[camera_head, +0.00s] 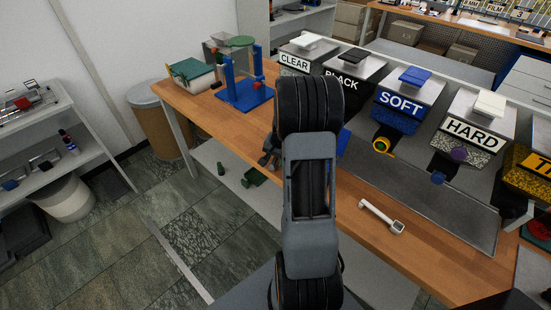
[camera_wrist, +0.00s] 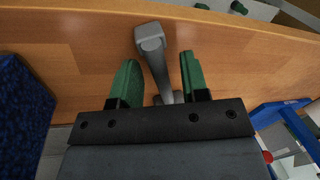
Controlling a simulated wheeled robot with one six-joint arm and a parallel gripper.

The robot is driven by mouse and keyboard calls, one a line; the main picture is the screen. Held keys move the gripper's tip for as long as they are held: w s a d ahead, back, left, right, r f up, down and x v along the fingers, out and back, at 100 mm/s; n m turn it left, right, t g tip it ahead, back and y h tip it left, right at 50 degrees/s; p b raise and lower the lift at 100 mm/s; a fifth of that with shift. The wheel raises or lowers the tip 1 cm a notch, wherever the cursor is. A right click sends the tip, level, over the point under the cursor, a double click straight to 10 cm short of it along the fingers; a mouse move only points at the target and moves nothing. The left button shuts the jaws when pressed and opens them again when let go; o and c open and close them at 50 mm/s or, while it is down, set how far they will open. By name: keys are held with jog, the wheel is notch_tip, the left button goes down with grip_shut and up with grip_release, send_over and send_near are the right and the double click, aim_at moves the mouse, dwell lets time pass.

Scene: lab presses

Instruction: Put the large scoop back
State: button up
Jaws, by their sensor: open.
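A grey scoop (camera_wrist: 150,38) lies on the wooden bench in the wrist view, its square cup toward the bench edge and its handle running back between my fingers. My gripper (camera_wrist: 158,62) is open, with one green finger on each side of the handle and visible gaps to it. The handle's far end is partly hidden by the gripper body. In the head view my arm covers most of this spot. A white scoop (camera_head: 383,217) lies on the bench to the right of my arm, apart from the gripper. I cannot compare the two scoops' sizes well.
Bins labelled CLEAR (camera_head: 295,62), BLACK (camera_head: 342,80), SOFT (camera_head: 401,103) and HARD (camera_head: 473,132) line the bench's back. A grey mat (camera_head: 430,190) lies before them. A blue stand (camera_head: 243,92) is at the left end, near a green-topped box (camera_head: 191,72).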

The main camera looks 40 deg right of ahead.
notch_tip(320, 180, up, 11)
jog(key=s, duration=0.2)
jog(key=s+a+r+n, duration=0.2)
jog(key=a+r+n, duration=0.1)
jog(key=a, duration=0.3)
jog(key=s+a+r+n, duration=0.2)
jog(key=a+r+n, duration=0.1)
jog(key=a, duration=0.4)
jog(key=s+a+n+t, duration=0.2)
jog(key=s+a+n, duration=0.4)
jog(key=s+a, duration=0.2)
jog(key=shift+a+h, duration=0.4)
jog(key=shift+a, duration=0.2)
jog(key=shift+d+r, duration=0.1)
jog(key=shift+r, duration=0.05)
